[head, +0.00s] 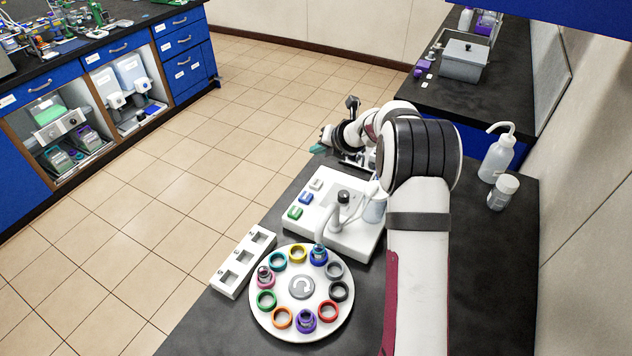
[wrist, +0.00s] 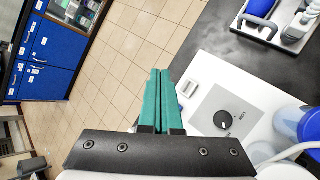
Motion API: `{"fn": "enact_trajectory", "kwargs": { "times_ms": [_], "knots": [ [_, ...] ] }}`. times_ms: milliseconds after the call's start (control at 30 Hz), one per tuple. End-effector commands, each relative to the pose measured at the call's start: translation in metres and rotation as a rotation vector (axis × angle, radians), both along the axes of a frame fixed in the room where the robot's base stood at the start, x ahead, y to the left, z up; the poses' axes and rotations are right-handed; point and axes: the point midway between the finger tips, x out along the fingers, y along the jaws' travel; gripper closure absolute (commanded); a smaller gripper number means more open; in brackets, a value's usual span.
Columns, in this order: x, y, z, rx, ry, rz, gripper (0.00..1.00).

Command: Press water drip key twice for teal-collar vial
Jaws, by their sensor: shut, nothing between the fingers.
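The round white carousel (head: 300,340) carries several coloured collars. The teal collar (head: 277,262) is at its upper left, and I cannot make out a vial in it. Small vials show at the pink (head: 264,277), purple (head: 305,321) and blue (head: 319,256) collars. The curved spout (head: 330,215) of the white dispenser (head: 350,238) ends over the blue collar. The dispenser has white (head: 316,185), blue (head: 306,197) and green (head: 295,211) keys; their labels are too small to read. My gripper (head: 317,148), with teal fingers, is shut and empty beyond the dispenser; it also shows in the wrist view (wrist: 160,75).
A black knob (head: 343,196) and a clear vessel (head: 374,208) are on the dispenser. A white rack (head: 243,262) with square holes lies left of the carousel. A wash bottle (head: 498,158) and jar (head: 503,193) stand at the right. My arm covers part of the bench.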

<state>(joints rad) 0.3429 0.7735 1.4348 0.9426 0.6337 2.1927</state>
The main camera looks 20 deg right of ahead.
Motion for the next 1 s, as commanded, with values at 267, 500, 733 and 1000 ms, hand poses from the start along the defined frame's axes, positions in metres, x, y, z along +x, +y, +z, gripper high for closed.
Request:
{"fn": "enact_trajectory", "kwargs": {
  "times_ms": [267,500,733,1000],
  "knots": [
    [-0.001,0.000,-0.038,0.001,0.003,0.000,1.00],
    [-0.001,0.000,-0.070,0.001,0.003,0.001,1.00],
    [0.000,0.000,-0.084,-0.001,0.002,0.001,1.00],
    [0.000,0.000,-0.084,0.000,0.001,0.001,1.00]
  ]
}}
